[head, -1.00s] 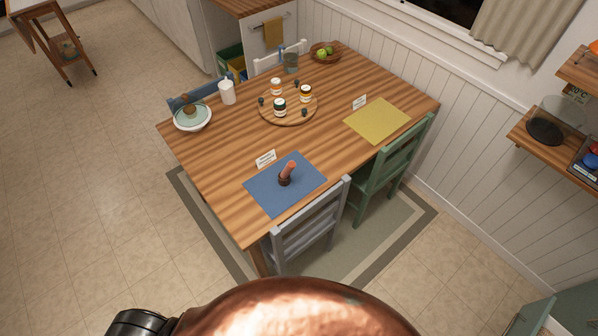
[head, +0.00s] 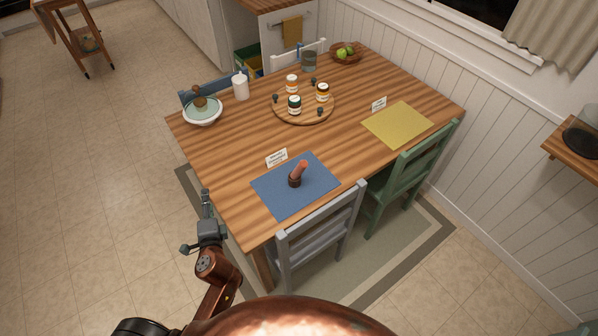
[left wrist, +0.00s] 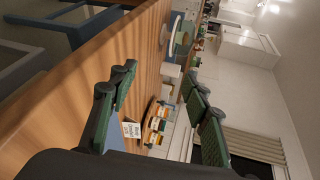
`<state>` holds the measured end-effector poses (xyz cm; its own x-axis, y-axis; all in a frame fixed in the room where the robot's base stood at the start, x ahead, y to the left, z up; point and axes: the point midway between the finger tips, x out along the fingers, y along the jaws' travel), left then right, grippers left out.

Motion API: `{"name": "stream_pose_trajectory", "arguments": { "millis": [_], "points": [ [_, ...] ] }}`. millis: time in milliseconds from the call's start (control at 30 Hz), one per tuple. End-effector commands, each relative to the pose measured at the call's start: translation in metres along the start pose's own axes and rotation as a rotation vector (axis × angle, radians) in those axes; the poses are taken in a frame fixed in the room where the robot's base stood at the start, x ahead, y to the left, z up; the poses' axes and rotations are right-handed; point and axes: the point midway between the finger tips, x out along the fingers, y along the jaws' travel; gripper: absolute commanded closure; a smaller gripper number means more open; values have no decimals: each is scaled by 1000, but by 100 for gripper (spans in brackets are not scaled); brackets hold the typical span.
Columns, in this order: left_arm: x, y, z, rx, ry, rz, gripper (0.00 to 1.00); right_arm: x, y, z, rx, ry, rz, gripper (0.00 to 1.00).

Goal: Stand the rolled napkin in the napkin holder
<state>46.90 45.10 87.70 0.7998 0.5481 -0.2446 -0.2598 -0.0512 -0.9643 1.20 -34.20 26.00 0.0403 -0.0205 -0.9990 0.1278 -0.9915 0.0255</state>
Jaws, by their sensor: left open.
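The rolled napkin (head: 300,168), a reddish-orange roll, leans to the right on the blue placemat in the head view. Its lower end meets a short dark brown holder (head: 294,182); I cannot tell whether it is inside the holder or in front of it. My left gripper (head: 206,196) is open and empty beside the table's left edge, well apart from the napkin. In the left wrist view its green-padded fingers (left wrist: 163,88) are spread. The napkin cannot be made out in that view. My right gripper is out of view.
The blue placemat (head: 270,188) lies on the wooden table (head: 220,150) with a white card (head: 277,158) behind it. Grey (head: 318,230) and green (head: 410,170) chairs stand along the near side. A jar tray (head: 316,116), bowl (head: 203,116) and white candle-like cylinder (head: 240,88) stand farther back.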

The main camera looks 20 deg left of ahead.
Motion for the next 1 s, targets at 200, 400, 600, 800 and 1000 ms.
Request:
{"name": "stream_pose_trajectory", "arguments": {
  "millis": [200, 400, 600, 800, 1000],
  "points": [
    [1, -52, -29, 248, 32, -186, 56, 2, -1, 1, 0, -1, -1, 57],
    [1, -85, -80, 560, 82, -371, 56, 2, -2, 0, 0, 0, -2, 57],
    [-6, -99, -159, 999, 143, -597, 56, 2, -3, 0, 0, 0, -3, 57],
    [-12, -70, -249, 1543, 211, -833, 56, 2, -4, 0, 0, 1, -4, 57],
    [-9, -41, -284, 1798, 247, -927, 56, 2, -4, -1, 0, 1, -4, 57]
  ]
}}
